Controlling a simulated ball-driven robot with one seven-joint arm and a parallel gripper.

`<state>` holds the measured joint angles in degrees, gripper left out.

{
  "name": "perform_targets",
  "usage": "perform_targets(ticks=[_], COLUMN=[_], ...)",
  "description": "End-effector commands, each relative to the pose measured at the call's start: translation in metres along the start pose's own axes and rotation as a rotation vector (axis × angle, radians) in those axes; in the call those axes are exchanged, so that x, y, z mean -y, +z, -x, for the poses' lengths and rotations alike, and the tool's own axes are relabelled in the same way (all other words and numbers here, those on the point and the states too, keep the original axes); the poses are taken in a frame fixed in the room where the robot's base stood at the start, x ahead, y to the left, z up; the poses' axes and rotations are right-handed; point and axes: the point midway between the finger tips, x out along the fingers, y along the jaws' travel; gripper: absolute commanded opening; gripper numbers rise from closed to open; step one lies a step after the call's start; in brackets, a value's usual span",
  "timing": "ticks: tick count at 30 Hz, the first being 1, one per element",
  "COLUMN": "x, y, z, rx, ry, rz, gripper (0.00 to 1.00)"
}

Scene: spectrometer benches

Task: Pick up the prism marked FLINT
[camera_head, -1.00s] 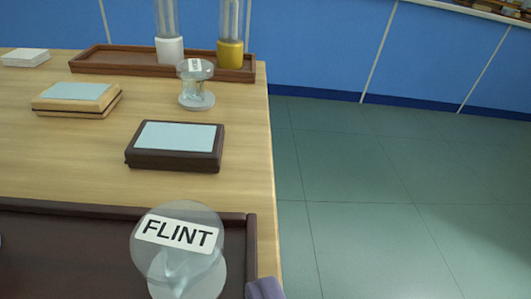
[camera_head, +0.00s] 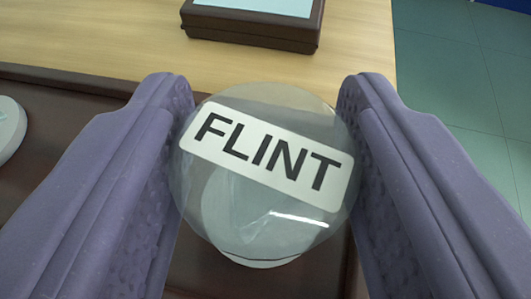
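The prism marked FLINT (camera_head: 235,185) is a clear piece with a round top and a white label reading FLINT. It stands in the dark brown tray (camera_head: 75,175), seen from above at close range. My gripper (camera_head: 265,105) has its two purple fingers on the left and right of the prism's round top. The fingers are spread wide. The left finger is very near the prism's edge and the right finger overlaps its right edge in view; I cannot tell whether either touches. The prism's lower part shows blurred through the clear top.
A dark box with a pale blue top (camera_head: 250,28) lies on the wooden table (camera_head: 130,45) beyond the tray. A pale round object (camera_head: 8,125) is cut off at the left edge. Green floor (camera_head: 450,75) lies to the right of the table.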

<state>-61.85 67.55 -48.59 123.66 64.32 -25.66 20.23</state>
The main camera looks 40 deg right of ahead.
Motion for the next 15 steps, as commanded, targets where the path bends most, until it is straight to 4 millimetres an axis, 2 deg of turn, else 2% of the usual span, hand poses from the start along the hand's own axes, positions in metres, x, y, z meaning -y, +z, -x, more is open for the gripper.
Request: perform_targets(ticks=[10, 15], x=[0.000, 0.000], y=[-0.001, -0.013], z=[0.001, 0.005], rx=[-0.001, 0.000], ry=[0.000, 0.000], rz=[0.000, 0.000], gripper=[0.17, 0.17])
